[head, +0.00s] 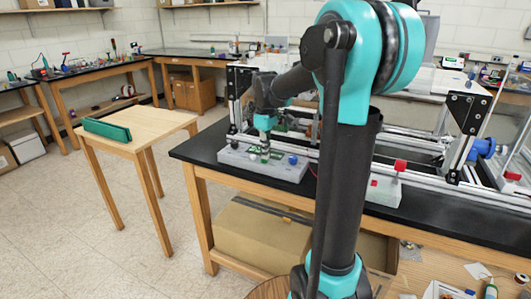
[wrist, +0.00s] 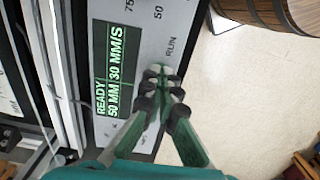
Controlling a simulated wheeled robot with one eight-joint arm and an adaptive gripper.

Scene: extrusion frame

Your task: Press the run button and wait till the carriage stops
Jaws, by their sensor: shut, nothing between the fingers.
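The grey control box (head: 240,160) sits on the near left corner of the black bench. Its panel (wrist: 175,20) fills the left of the wrist view, with a green display (wrist: 108,70) reading READY, 50 MM, 30 MM/S. The RUN label (wrist: 171,47) is just beyond my fingertips. My gripper (wrist: 160,80) is shut and empty, its tips over the panel beside that label. Something green shows between the tips; the run button is largely hidden, and I cannot tell whether they touch it. In the head view my gripper (head: 265,153) points down at the box. I cannot pick out the carriage surely.
An extrusion frame with rails (head: 425,178) runs along the bench, with black end plates (head: 465,112) and a blue motor (head: 483,147). A second box (head: 384,190) carries a red button (head: 399,165). A small wooden table (head: 150,125) stands left, with open floor around it.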

